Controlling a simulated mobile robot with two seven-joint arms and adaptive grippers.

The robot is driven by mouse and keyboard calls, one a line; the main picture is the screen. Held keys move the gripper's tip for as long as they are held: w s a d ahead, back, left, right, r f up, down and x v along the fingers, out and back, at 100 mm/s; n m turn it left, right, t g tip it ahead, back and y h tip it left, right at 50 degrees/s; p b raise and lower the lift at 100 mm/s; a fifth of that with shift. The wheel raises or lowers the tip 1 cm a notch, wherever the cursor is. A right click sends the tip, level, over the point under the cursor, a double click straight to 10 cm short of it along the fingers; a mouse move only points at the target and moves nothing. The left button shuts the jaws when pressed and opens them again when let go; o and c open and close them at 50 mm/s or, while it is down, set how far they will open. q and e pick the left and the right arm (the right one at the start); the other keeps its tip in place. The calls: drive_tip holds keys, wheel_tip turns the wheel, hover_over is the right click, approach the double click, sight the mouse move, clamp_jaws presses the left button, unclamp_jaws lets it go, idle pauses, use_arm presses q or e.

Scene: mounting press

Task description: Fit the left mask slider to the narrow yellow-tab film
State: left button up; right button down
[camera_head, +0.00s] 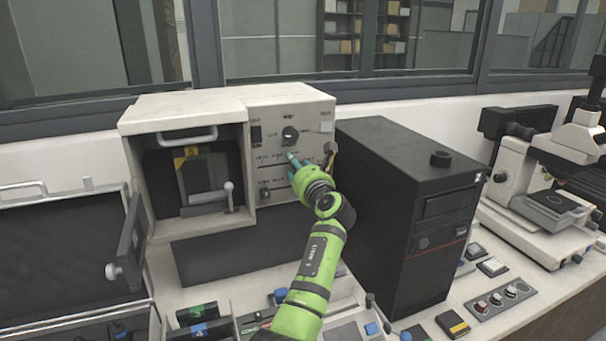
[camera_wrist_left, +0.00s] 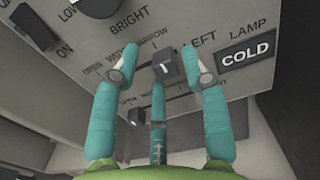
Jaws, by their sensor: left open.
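The left mask slider's knob (camera_wrist_left: 165,66) is a small grey block on the upper slot, by the LEFT label. In the head view my left gripper (camera_head: 296,163) reaches the control panel (camera_head: 262,112) and hides much of the upper slot. A framed film (camera_head: 203,176) with a yellow tab (camera_head: 184,158) stands in the open chamber at the left. My right gripper is not in view.
A second slider knob (camera_wrist_left: 137,117) sits on the lower slot, toward its left end. The lamp display (camera_wrist_left: 247,52) reads COLD. A rotary knob (camera_head: 290,134) is above the slots. A black box (camera_head: 395,190) stands close on the right. The chamber door (camera_head: 131,243) hangs open at left.

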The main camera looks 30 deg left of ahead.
use_arm(q)
drive_tip(key=v, duration=1.1)
drive_tip(key=shift+s+d, duration=0.2)
drive_tip(key=shift+d, duration=0.1)
idle(1.6)
